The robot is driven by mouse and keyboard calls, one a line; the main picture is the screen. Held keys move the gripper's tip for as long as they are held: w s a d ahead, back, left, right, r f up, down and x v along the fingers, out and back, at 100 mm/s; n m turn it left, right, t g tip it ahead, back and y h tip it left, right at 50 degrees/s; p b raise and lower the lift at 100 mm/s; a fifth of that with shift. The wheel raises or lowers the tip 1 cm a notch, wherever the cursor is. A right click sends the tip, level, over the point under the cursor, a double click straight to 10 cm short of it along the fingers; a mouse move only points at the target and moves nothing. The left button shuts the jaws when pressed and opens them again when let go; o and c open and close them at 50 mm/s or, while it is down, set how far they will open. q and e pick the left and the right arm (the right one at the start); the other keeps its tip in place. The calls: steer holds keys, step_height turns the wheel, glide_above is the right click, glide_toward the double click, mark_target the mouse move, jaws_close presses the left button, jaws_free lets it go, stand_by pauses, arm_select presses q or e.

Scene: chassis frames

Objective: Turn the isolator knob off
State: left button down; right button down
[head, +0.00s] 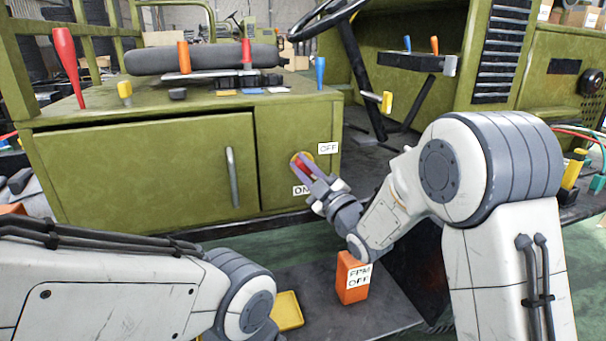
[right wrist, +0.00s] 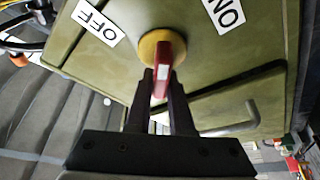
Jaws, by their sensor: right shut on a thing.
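The isolator knob is a red handle (right wrist: 164,66) on a round yellow plate (right wrist: 147,47), set in the olive-green front panel. In the head view the knob (head: 299,160) is partly covered by my gripper. The OFF label (head: 328,148) is at its upper right and the ON label (head: 301,190) just below it. In the right wrist view the OFF label (right wrist: 97,22) is upper left and the ON label (right wrist: 223,13) upper right. My right gripper (right wrist: 161,85) is shut on the red handle, one finger each side. Which label the handle points to is unclear. My left gripper is out of view.
A cabinet door with a grey bar handle (head: 232,177) is left of the knob. An orange box (head: 352,279) stands on the dark step below, with a yellow tray (head: 288,310) left of it. Levers and a steering wheel (head: 327,20) are above.

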steer(key=n, duration=0.1)
steer(key=n+g+b, duration=0.1)
steer(key=n, duration=0.1)
steer(key=n+g+b, duration=0.1)
steer(key=n, duration=0.1)
steer(key=shift+a+f+y, duration=0.15)
steer(key=shift+f+y, duration=0.15)
steer(key=shift+f, duration=0.05)
steer(key=n, duration=0.1)
steer(key=n+g+b, duration=0.1)
steer(key=n, duration=0.1)
steer(key=n+b, duration=0.1)
steer(key=shift+s+a+f+n+g, duration=0.1)
steer(key=shift+f+n+g, duration=0.2)
steer(key=shift+g, duration=0.1)
steer(key=shift+n, duration=0.3)
steer(key=c, duration=0.8)
jaws_free()
steer(key=v, duration=1)
steer(key=shift+s+r+p, duration=0.25)
steer(key=shift+r+p, duration=0.1)
steer(key=shift+p, duration=0.05)
